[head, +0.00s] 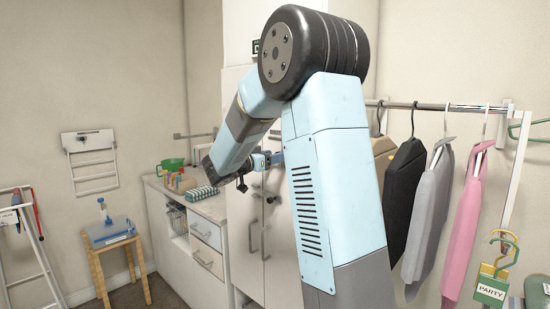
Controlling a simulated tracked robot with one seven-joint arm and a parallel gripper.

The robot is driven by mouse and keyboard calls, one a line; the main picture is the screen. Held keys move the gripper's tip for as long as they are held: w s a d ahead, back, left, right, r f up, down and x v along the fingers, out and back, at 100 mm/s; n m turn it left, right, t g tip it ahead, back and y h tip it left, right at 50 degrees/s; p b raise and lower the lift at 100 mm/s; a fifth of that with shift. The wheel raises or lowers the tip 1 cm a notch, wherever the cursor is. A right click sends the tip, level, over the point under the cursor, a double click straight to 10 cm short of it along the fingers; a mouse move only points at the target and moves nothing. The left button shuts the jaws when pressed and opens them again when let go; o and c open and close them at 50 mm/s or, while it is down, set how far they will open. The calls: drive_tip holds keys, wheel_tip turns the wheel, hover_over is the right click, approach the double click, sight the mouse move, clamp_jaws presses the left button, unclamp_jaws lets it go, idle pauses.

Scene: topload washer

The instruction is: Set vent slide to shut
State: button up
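I cannot make out a vent slide in the head view; my arm covers the middle of the picture. Behind the arm stands a tall pale cabinet (240,235) with vertical handles on its doors. My gripper (243,184) is small and partly hidden behind my forearm, in front of the cabinet doors. A dark fingertip shows, but the gap between the fingers does not. I cannot tell whether it touches the cabinet.
Left of the cabinet, a low counter (212,206) with drawers holds a green container (171,164) and a striped item (201,193). A wooden stool (119,246) and a ladder (38,250) stand left. A garment rail (435,106) with hanging clothes is right.

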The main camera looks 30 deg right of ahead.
drive_tip(key=v, duration=1.4)
drive_tip(key=shift+d, duration=0.15)
drive_tip(key=s+d+f+n+g+y, duration=0.1)
drive_tip(key=s+d+n+g+y, duration=0.15)
drive_tip(key=s, duration=0.65)
drive_tip(key=s+d+f+n+g+y, duration=0.2)
drive_tip(key=s+n+y, duration=0.15)
drive_tip(key=s, duration=0.55)
drive_tip(key=s+a+f+n+t+y, duration=0.3)
drive_tip(key=s+a+n+y, duration=0.5)
drive_tip(key=s+y, duration=0.3)
drive_tip(key=shift+s+a+t, duration=0.4)
drive_tip(key=shift+s+t, duration=0.05)
drive_tip(key=shift+s, duration=0.85)
